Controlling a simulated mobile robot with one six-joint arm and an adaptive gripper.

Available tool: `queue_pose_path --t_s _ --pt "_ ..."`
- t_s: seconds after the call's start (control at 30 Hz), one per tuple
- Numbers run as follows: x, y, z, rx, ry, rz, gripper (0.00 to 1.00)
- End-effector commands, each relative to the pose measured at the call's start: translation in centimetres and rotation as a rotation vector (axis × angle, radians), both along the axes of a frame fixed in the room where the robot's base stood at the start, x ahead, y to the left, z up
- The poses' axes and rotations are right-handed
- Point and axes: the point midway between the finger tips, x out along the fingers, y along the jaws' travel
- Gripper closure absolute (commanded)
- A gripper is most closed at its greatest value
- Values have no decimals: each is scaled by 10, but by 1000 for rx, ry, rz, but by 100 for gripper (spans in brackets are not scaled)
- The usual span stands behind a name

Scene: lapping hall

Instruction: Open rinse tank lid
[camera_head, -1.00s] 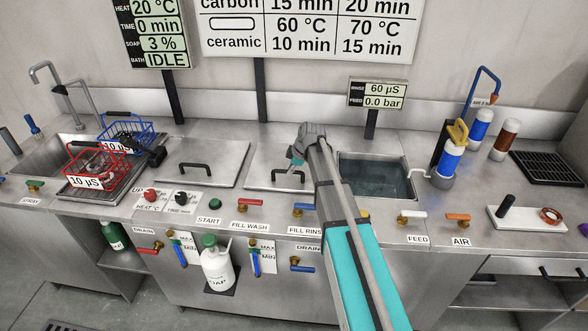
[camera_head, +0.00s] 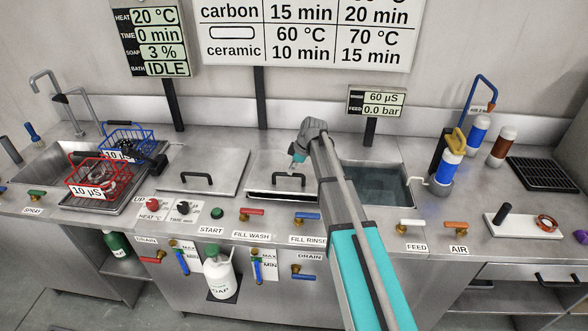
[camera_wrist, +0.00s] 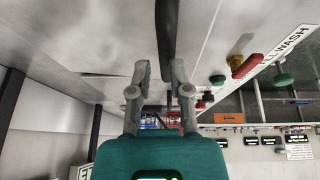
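The rinse tank lid (camera_head: 262,176) is a flat steel plate with a black bar handle (camera_head: 289,180), left of the open water basin. Its front edge is slightly raised, with a dark gap beneath. My gripper (camera_head: 293,167) is at the handle's right part, reaching down from above. In the wrist view, the two fingers of my gripper (camera_wrist: 160,72) stand apart with the dark handle bar (camera_wrist: 167,35) between them. The bar lies nearer the right finger, and a gap shows at the left one. Finger contact is hard to make out.
The wash tank's closed lid (camera_head: 203,172) is to the left. The open basin (camera_head: 375,186) is right of my arm. A red basket (camera_head: 98,178) and blue basket (camera_head: 128,137) stand at the left. Valve handles (camera_head: 306,216) line the front edge. A sign post (camera_head: 370,131) stands behind.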

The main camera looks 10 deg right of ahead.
Motion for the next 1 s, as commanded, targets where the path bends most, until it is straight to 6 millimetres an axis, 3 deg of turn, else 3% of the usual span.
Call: queue_pose_path --t_s 0.03,0.1,0.37,0.67,1.0 --pt "0 1 0 0 0 2 57" --pt "-1 2 -1 -1 0 3 44" --pt "-1 5 -1 -2 0 8 43" --pt "-2 3 0 19 22 -41 97" --pt "-6 -10 6 153 172 -353 100"
